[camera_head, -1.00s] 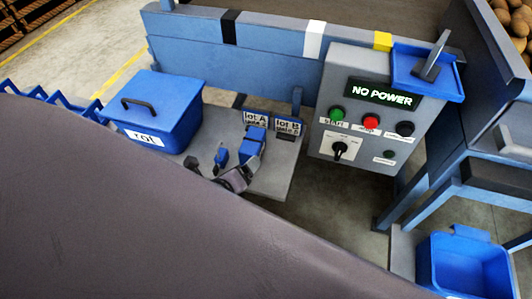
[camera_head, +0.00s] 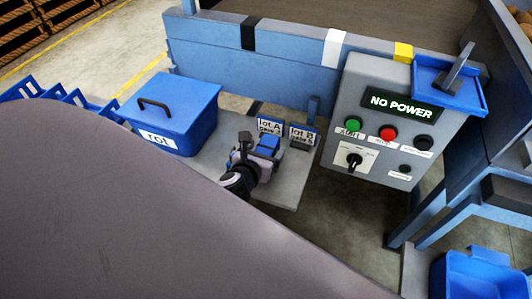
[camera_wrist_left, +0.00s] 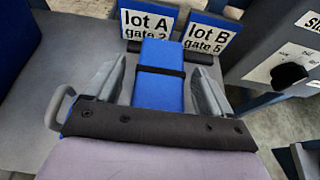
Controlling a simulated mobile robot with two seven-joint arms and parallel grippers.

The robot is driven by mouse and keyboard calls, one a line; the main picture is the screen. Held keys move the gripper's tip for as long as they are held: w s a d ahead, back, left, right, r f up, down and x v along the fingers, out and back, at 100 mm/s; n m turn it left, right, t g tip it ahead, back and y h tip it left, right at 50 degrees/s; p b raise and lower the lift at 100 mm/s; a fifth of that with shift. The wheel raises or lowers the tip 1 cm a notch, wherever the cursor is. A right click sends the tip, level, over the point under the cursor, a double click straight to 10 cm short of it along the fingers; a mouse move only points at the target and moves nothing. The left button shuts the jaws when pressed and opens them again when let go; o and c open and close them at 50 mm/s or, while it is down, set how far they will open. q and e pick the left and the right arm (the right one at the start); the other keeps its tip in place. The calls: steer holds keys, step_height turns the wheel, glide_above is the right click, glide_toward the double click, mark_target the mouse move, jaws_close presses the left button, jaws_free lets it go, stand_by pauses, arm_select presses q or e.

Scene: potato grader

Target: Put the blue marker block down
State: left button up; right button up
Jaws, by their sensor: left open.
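The blue marker block (camera_wrist_left: 160,75), with a black band across it, is in front of the lot A sign (camera_wrist_left: 148,20) and lot B sign (camera_wrist_left: 206,36) in the left wrist view. My left gripper (camera_wrist_left: 157,88) is open, with one grey finger on each side of the block and a narrow gap on both sides. In the head view the left gripper (camera_head: 256,152) is low over the grey shelf (camera_head: 285,190) and partly hides the block (camera_head: 269,143). I cannot tell how the block's underside meets the shelf. My right gripper is not in view.
A blue lidded bin marked "rot" (camera_head: 180,110) stands left of the gripper. A grey control panel (camera_head: 375,170) reading "NO POWER" stands to the right. A blue tray (camera_head: 435,85) is on the panel's top. A blue crate (camera_head: 470,275) is at lower right.

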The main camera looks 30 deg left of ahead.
mark_target(266, 147)
arm_select(q)
steer(key=shift+w+a+f, duration=0.15)
steer(key=shift+w+f, duration=0.1)
steer(key=shift+w, duration=0.35)
steer(key=c, duration=1.4)
steer(key=shift+o, duration=0.2)
steer(key=shift+r, duration=0.1)
steer(key=shift+r, duration=0.1)
steer(key=shift+r, duration=0.3)
step_height(266, 147, up, 18)
steer(key=p, duration=0.6)
steer(key=s+d+r+m+h, duration=0.2)
steer(key=s+d+r+h, duration=0.1)
steer(key=s+d+r, duration=0.2)
steer(key=s+d, duration=0.2)
steer(key=d, duration=0.1)
steer(key=shift+d+r+m+t+p, duration=0.2)
steer(key=shift+d+m+t+p, duration=0.1)
steer(key=shift+p, duration=0.05)
